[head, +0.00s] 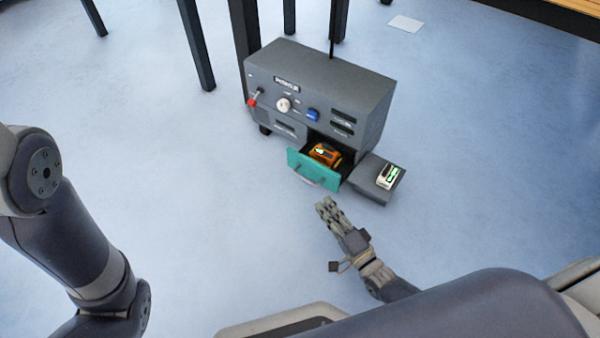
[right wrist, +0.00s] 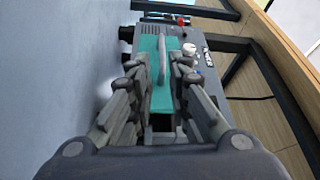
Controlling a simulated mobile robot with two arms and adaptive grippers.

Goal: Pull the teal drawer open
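The teal drawer (head: 299,165) stands partly out of the grey cabinet, and its open top shows an orange and black device (head: 325,153) inside. Its pale bar handle (head: 309,180) is on the teal front. My right gripper (head: 326,203) is just in front of and below the handle, apart from it in the head view. In the right wrist view the gripper (right wrist: 158,68) has its fingers spread, with the handle (right wrist: 162,60) and teal front (right wrist: 149,45) seen in line with the gap. My left gripper is out of view.
The grey cabinet (head: 350,88) carries a red-tipped lever (head: 254,100), a white knob (head: 283,104) and a blue knob (head: 312,115). A grey ledge (head: 372,187) with a small white-green device (head: 388,177) is right of the drawer. Dark posts (head: 196,45) stand behind. The floor in front is clear.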

